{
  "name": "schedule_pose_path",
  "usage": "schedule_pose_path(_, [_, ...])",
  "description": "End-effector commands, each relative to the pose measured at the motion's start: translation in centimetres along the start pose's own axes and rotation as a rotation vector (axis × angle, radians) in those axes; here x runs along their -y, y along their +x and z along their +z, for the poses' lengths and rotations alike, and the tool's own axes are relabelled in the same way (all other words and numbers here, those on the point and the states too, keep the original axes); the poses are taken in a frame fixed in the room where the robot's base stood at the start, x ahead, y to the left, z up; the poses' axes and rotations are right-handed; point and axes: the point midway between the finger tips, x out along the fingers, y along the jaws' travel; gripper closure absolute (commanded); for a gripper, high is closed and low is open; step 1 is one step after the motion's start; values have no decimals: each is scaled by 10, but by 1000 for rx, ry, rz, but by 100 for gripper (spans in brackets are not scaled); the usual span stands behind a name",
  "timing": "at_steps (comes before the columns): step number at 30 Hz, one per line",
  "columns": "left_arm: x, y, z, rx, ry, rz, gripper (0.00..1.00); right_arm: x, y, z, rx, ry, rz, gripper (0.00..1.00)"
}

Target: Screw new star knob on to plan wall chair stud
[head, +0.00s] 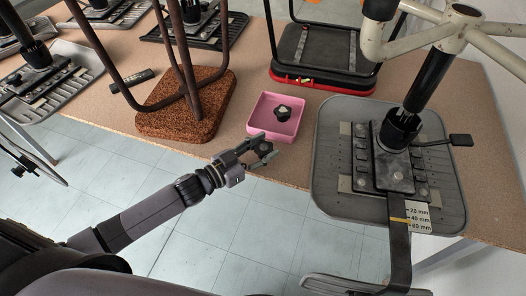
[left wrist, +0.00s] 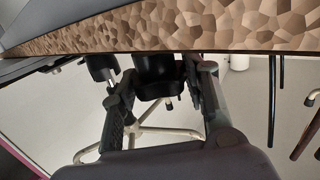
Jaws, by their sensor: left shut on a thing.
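My left gripper (head: 260,150) is over the floor just off the table's front edge, in front of the pink tray. It is shut on a small dark knob (head: 265,148). In the left wrist view the dark rounded knob (left wrist: 155,80) sits between the two fingers, and its star shape is hard to make out. An upturned grey chair seat (head: 335,180) with a mechanism plate lies to the right. I cannot pick out its stud. My right gripper is out of view.
A brown stool seat (head: 180,128) with tubular legs lies left of the tray. A black and red seat (head: 325,72) is behind. Bare table (head: 300,170) shows around the tray.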

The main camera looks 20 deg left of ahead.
Motion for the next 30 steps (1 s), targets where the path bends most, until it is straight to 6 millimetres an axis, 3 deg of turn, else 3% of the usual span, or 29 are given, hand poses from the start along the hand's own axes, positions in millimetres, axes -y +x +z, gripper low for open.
schedule_pose_path(5, [0,1,13,-1,-2,-1,86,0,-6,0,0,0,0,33])
schedule_pose_path(17, [0,1,19,-1,0,0,86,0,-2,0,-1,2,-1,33])
schedule_pose_path(18, [0,1,18,-1,1,0,56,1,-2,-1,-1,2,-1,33])
schedule_pose_path(26, [0,1,18,-1,0,0,39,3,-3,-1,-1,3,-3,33])
schedule_pose_path(30, [0,1,18,-1,0,0,38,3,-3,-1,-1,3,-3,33])
